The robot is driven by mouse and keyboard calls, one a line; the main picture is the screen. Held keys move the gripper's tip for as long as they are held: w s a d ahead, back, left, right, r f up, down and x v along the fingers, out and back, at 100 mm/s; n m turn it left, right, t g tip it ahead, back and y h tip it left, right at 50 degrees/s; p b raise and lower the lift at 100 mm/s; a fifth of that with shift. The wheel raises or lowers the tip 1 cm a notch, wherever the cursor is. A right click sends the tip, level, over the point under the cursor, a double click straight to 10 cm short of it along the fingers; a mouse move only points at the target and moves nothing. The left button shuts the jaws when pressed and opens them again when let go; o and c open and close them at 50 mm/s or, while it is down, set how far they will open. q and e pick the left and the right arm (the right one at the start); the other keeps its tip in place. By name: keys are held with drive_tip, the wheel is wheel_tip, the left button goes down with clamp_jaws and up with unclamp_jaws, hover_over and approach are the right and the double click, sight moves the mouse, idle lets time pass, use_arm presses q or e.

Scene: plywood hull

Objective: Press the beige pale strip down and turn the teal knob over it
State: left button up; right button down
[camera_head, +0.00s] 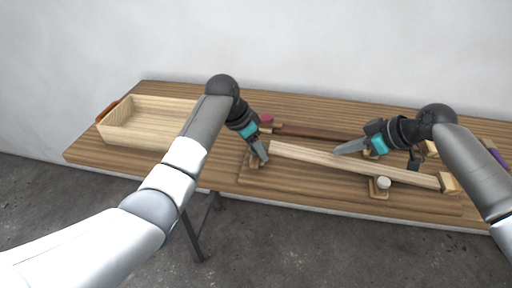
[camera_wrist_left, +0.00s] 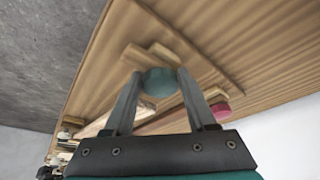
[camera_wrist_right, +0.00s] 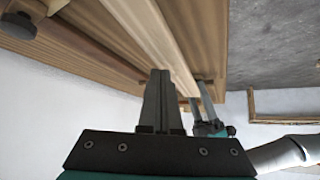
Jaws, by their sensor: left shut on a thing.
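The pale beige strip (camera_head: 330,164) lies lengthwise on a wooden base board near the table's front. It also shows in the right wrist view (camera_wrist_right: 148,28). My left gripper (camera_head: 264,158) is at the strip's left end, its fingers around the teal knob (camera_wrist_left: 160,82), which sits by a small wooden block. The knob is hidden by the fingers in the head view. My right gripper (camera_head: 339,151) has its fingers together, with tips at the strip's middle; in the right wrist view (camera_wrist_right: 161,78) they overlap its edge. I cannot tell whether they touch it.
A pale knob (camera_head: 383,183) on a small block stands in front of the strip. A dark brown strip (camera_head: 318,132) and a pink-red knob (camera_head: 266,118) lie behind. An open wooden tray (camera_head: 118,137) stands at the left. A purple item (camera_head: 496,156) is at the far right.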

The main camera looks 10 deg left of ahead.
sight(336, 159)
use_arm(q)
drive_tip(key=shift+a, duration=0.1)
use_arm(e)
drive_tip(key=shift+f, duration=0.25)
drive_tip(key=shift+f, duration=1.15)
use_arm(q)
drive_tip(key=o, duration=1)
drive_tip(key=shift+c, duration=0.2)
use_arm(e)
drive_tip(key=shift+s, duration=0.1)
use_arm(q)
drive_tip(key=o, duration=0.5)
drive_tip(key=shift+c, duration=0.2)
use_arm(e)
drive_tip(key=shift+f, duration=0.15)
drive_tip(key=shift+a, duration=0.1)
use_arm(q)
drive_tip(key=shift+r, duration=0.1)
